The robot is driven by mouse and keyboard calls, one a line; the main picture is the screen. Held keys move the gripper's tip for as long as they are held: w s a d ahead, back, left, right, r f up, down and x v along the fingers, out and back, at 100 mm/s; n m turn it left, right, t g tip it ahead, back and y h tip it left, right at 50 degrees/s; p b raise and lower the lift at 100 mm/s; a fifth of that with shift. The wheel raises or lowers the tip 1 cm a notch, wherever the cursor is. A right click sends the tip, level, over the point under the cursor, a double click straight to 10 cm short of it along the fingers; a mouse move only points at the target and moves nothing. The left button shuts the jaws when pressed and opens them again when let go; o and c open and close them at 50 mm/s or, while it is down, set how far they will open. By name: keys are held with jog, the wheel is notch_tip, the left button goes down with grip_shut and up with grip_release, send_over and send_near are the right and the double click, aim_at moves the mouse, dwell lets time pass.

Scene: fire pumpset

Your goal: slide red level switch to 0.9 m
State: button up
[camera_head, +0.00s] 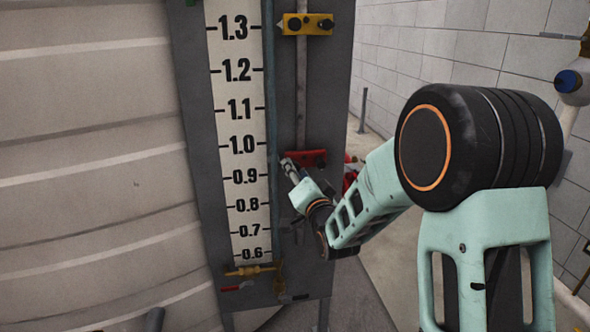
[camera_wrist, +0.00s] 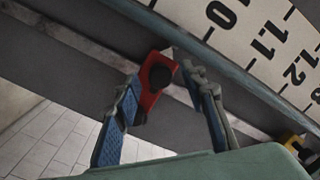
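The red level switch (camera_head: 314,157) sits on a vertical rod on the grey panel, right of the white scale (camera_head: 226,97). In the head view its height lies between the 1.0 and 0.9 marks. In the wrist view the red switch (camera_wrist: 149,103) with its black knob (camera_wrist: 160,76) shows between the two fingers of my gripper (camera_wrist: 160,80). The fingers are apart, one on each side of the switch. The left finger looks close to the red body; contact cannot be told. In the head view my gripper (camera_head: 289,167) is at the switch's left end, seen small.
A yellow switch (camera_head: 306,24) sits higher on the same rod, near 1.3. A blue-grey tube (camera_head: 270,90) runs along the scale's right edge. Brass fittings (camera_head: 250,270) are at the scale's bottom. The ribbed tank (camera_head: 90,160) fills the left; a block wall (camera_head: 460,40) is behind.

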jog(key=shift+x, duration=1.25)
grip_shut()
